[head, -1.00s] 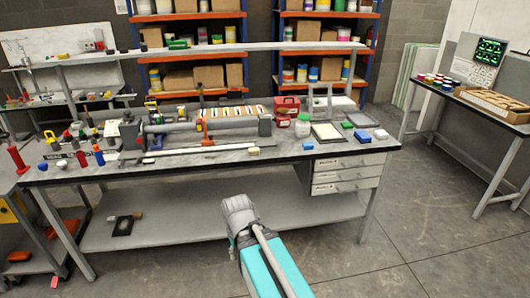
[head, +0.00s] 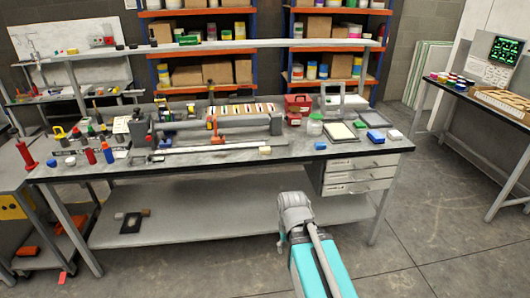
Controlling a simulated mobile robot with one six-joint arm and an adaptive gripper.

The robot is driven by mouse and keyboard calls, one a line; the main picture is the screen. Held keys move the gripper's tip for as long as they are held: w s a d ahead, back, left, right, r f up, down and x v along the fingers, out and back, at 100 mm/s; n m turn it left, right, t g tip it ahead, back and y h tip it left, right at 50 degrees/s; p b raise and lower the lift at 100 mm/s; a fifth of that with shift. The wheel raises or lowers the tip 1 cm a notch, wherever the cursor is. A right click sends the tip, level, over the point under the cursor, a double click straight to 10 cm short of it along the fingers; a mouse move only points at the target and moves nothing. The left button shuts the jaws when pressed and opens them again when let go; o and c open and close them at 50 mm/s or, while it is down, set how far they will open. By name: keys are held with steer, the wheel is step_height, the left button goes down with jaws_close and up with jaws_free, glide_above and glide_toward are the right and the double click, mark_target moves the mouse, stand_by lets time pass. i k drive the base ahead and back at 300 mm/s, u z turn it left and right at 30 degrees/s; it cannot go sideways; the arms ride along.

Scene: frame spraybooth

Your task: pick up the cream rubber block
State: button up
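A small cream block (head: 265,150), which looks like the cream rubber block, lies near the front edge of the workbench (head: 190,166), right of the long pale bar. My gripper (head: 290,228) is at the end of my arm, low in the head view, in front of the bench and below its top. It appears apart from the block, below and slightly right of it in the picture. The fingers are too small and hidden by the wrist to tell whether they are open or shut.
A small blue block (head: 320,146) lies right of the cream block. A roller machine (head: 200,125) stands behind it. A whitish block (head: 395,135) lies at the bench's right end. Drawers (head: 362,175) hang below. The floor in front is clear.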

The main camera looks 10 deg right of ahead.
mark_target(263, 150)
steer(key=z, duration=0.1)
steer(key=i, duration=1)
steer(key=u, duration=0.05)
